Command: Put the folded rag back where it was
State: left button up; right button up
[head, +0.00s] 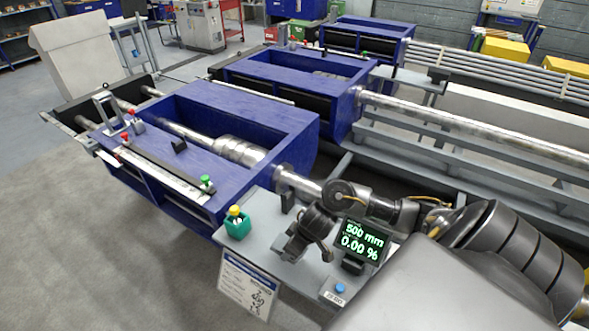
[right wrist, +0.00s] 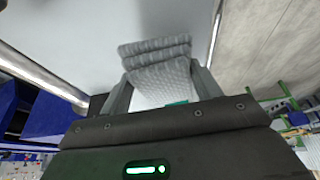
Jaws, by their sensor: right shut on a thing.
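The folded rag (right wrist: 155,49) is grey, quilted and layered. In the right wrist view it is between the two fingers of my right gripper (right wrist: 160,72), which is shut on it. A pale grey surface lies behind the rag; I cannot tell whether they touch. In the head view my right gripper (head: 308,240) is over the small grey table (head: 262,262), between the green box and the display. I cannot make out the rag there. My left gripper is not in view.
On the grey table stand a green box (head: 238,229) with a yellow-topped item, a display (head: 361,243) reading 500 mm and 0.00 %, and a blue button (head: 340,288). A sign (head: 246,287) hangs at the front edge. A blue machine (head: 215,130) with a metal shaft stands behind.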

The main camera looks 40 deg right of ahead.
jog(key=shift+w+d+f, duration=0.2)
jog(key=shift+d+f, duration=0.1)
jog(key=shift+f, duration=0.1)
jog(key=shift+w+d+f+b, duration=0.1)
jog(key=shift+f+b, duration=0.3)
jog(key=shift+f, duration=0.5)
jog(key=shift+w+d+f+b, duration=0.1)
jog(key=shift+f+b, duration=0.25)
jog(key=shift+f, duration=0.5)
jog(key=shift+f, duration=0.1)
jog(key=o, duration=1)
jog(key=shift+o, duration=0.2)
jog(key=p+v, duration=0.4)
jog(key=v, duration=0.8)
